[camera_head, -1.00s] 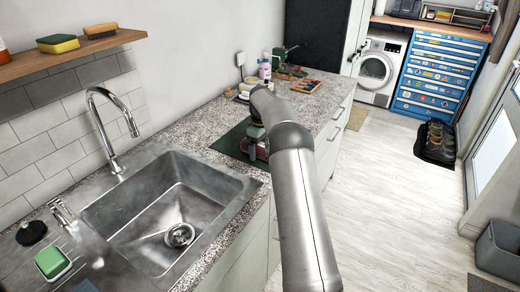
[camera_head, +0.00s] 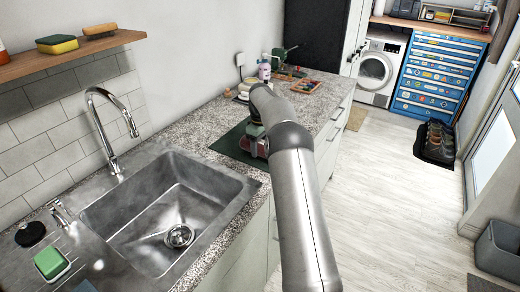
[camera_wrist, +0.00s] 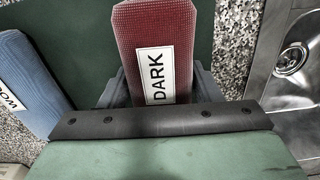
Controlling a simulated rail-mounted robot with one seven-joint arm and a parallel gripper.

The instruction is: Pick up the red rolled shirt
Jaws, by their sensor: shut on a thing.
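The red rolled shirt (camera_wrist: 152,28) fills the upper middle of the wrist view, with a white label reading "DARK" on it. My gripper (camera_wrist: 158,88) has its two grey fingers on either side of the roll and is shut on it. The roll's near end is hidden behind the gripper's dark bar. In the head view my gripper is mostly hidden behind my arm, over the green mat (camera_head: 228,145) on the counter. I cannot tell from these views how far the roll is above the mat.
A blue roll (camera_wrist: 32,75) with a partly cut-off label lies left of the red one. The steel sink (camera_head: 165,205) with its tap (camera_head: 108,120) is nearby on the counter. Bottles (camera_head: 264,68) and a small wooden tray (camera_head: 307,86) stand farther back.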

